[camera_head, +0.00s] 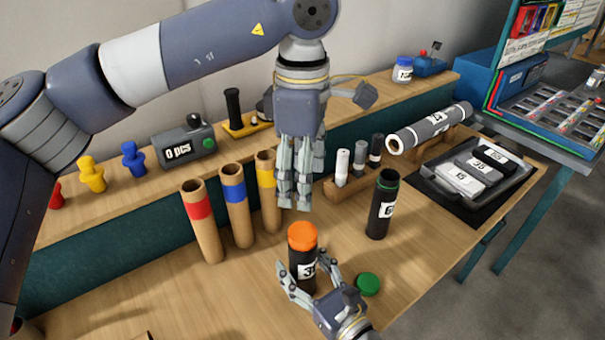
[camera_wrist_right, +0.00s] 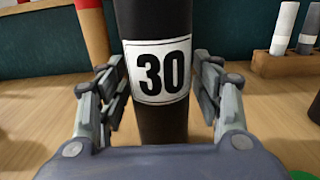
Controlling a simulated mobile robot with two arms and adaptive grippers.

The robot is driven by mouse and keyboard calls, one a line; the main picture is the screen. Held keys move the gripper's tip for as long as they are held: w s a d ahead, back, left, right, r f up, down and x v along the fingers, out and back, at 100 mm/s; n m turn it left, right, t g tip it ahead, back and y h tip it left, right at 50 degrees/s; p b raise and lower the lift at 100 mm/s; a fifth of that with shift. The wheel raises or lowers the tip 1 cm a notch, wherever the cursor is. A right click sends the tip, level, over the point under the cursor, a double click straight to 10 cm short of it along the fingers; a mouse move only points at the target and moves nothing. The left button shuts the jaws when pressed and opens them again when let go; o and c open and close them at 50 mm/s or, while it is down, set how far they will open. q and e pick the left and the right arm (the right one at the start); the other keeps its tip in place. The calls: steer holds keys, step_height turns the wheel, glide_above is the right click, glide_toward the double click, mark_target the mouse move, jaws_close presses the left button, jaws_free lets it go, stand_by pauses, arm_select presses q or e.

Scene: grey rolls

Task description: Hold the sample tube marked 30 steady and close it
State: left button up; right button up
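The sample tube marked 30 (camera_head: 299,278) is black and stands upright on the wooden table, with an orange cap (camera_head: 302,236) on its top. Whether the cap is fully seated cannot be told. In the right wrist view the tube (camera_wrist_right: 153,20) stands between my fingers with its label facing me.
A green cap (camera_head: 368,284) lies right of the tube. An open black tube (camera_head: 382,205) stands behind it. Cardboard tubes with red (camera_head: 200,210), blue (camera_head: 235,195) and yellow (camera_head: 267,180) bands stand back left. A small rack (camera_head: 352,187) and black tray (camera_head: 440,188) lie beyond.

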stand_by(0.3)
steer(key=v, duration=1.2)
stand_by(0.3)
